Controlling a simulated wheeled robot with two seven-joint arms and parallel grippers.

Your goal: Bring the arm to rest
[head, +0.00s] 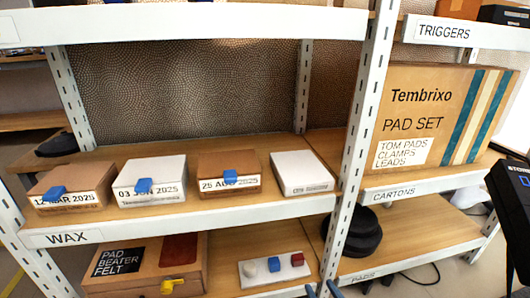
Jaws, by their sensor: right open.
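My right gripper (321,290) shows only at the bottom edge, as two small bluish fingertips set apart in front of the white shelf post. It looks open, with nothing seen between the tips; the rest of it is cut off by the frame. It is low, near the right end of the lower shelf. My left gripper is not in view.
A white shelf rack holds several dated boxes (230,174) above the WAX label (66,239). Below are a felt box (150,262) and a white tray (250,274). Black pads (362,232) and a large carton (425,115) stand right; a dark device (512,200) is at the right edge.

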